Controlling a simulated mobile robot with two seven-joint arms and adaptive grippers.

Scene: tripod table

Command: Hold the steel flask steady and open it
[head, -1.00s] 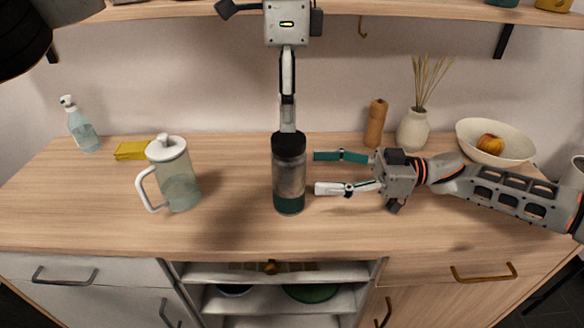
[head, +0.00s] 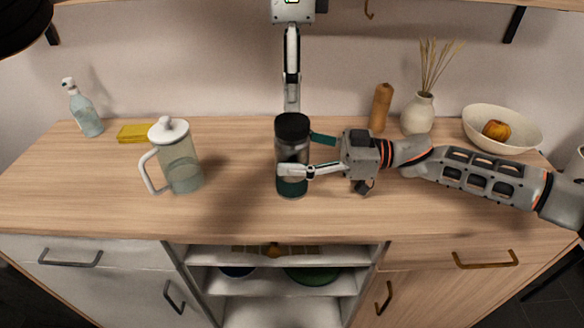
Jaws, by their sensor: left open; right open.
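The steel flask (head: 291,154) stands upright near the middle of the counter, with a black lid (head: 292,127) and a dark green base. My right gripper (head: 297,153) reaches in from the right with its jaws open around the flask body. Its near finger crosses in front of the flask; the far finger's tip is hidden behind it. I cannot tell whether either finger touches. My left gripper (head: 292,106) points down just above or behind the lid. It is open, but seen edge-on, so its fingers overlap in the picture.
A lidded glass jug (head: 183,165) stands left of the flask. A spray bottle (head: 86,112) and a yellow sponge (head: 134,133) are farther left. A wooden mill (head: 381,107), a reed vase (head: 418,114) and a bowl (head: 476,130) stand behind my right arm. The front counter is clear.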

